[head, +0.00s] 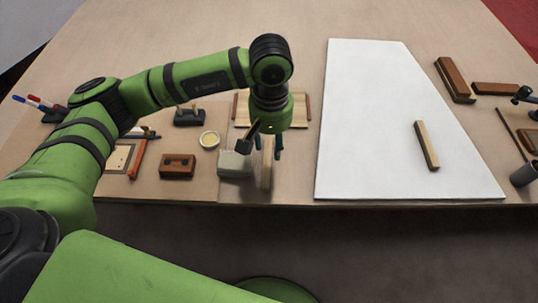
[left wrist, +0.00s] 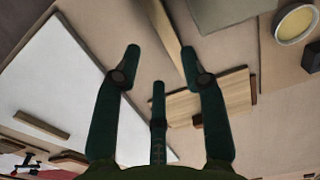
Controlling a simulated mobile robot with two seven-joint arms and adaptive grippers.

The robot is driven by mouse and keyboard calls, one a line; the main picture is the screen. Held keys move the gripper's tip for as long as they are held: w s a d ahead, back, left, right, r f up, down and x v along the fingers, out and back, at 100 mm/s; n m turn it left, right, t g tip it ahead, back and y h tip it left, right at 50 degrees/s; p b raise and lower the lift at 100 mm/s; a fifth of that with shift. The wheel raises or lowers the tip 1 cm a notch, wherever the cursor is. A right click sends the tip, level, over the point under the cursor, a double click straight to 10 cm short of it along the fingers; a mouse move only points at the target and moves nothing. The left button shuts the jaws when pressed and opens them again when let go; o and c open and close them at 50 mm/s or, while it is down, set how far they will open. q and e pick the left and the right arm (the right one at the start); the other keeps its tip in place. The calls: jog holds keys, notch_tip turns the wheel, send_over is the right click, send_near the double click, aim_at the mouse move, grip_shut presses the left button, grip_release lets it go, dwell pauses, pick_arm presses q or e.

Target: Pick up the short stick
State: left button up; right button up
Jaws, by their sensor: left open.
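One pale wooden stick (head: 427,146) lies on the white sheet (head: 360,120) at the right; it also shows in the left wrist view (left wrist: 41,126). Another pale stick (head: 266,170) lies near the table's front edge, below my left gripper (head: 268,148). Its far end is hidden by the gripper in the head view. In the left wrist view this stick (left wrist: 162,28) runs out of the frame, so I cannot tell which stick is shorter. My left gripper is open and empty, its fingers (left wrist: 160,65) spread above the second stick. My right gripper is not in view.
A grey block (head: 235,164) stands just left of the second stick. A wooden board (head: 301,110) lies behind the gripper. A small yellow-filled bowl (head: 209,139) and a brown block (head: 177,166) are further left. Brown wood blocks (head: 453,79) lie at the right.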

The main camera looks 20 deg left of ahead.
aim_at(269, 163)
pick_arm(q)
jog(key=shift+a+f, duration=0.2)
jog(key=shift+f, duration=0.2)
jog(key=f, duration=0.1)
jog(key=f+p, duration=0.1)
jog(key=f, duration=0.1)
jog(key=f+p, duration=0.1)
jog(key=f, duration=0.1)
jog(key=shift+s+f, duration=0.2)
jog(key=shift+s, duration=0.2)
jog(key=shift+d+f, duration=0.1)
jog(key=shift+f, duration=0.2)
jog(key=c, duration=0.7)
